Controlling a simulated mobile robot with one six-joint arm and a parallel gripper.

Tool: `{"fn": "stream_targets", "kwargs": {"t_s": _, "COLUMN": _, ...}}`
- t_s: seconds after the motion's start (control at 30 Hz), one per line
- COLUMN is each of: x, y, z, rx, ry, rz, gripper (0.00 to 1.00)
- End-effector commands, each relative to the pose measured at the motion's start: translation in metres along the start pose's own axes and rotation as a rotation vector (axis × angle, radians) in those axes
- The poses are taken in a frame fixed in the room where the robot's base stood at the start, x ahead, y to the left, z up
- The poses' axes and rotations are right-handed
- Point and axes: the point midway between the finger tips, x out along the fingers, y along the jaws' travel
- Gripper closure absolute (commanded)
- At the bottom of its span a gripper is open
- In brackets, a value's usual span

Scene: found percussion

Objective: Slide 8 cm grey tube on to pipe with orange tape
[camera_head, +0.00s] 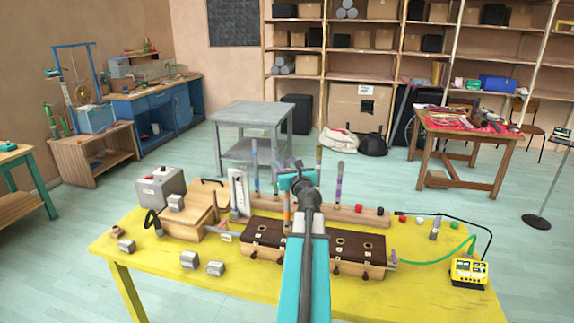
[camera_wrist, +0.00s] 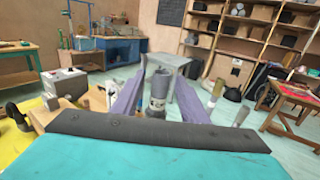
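My gripper (camera_head: 297,166) is raised above the middle of the yellow table, pointing away from the camera. In the wrist view, a grey tube (camera_wrist: 158,88) with a pale mark stands upright between its two purple fingers (camera_wrist: 160,82), which appear to close on it. Arm and fingers mostly hide this tube in the head view. A pipe with what looks like orange tape (camera_head: 287,208) stands just left of my arm, near the dark-topped blocks. Other taped pipes (camera_head: 318,165) stand along the wooden rail behind. Tape colours are hard to read at this size.
Dark-topped blocks (camera_head: 357,247) fill the middle. A yellow device (camera_head: 468,272) with cables sits right; the front right is clear.

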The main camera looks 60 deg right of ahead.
Motion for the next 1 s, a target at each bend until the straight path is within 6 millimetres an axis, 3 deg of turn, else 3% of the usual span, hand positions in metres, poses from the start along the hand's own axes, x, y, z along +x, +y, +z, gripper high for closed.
{"fn": "stream_targets", "kwargs": {"t_s": 0.43, "x": -0.009, "y": 0.000, "z": 0.000, "rx": 0.000, "ry": -0.001, "rz": 0.000, "gripper": 0.60}}
{"fn": "stream_targets", "kwargs": {"t_s": 1.0, "x": -0.058, "y": 0.000, "z": -0.003, "rx": -0.001, "ry": -0.001, "rz": 0.000, "gripper": 0.60}}
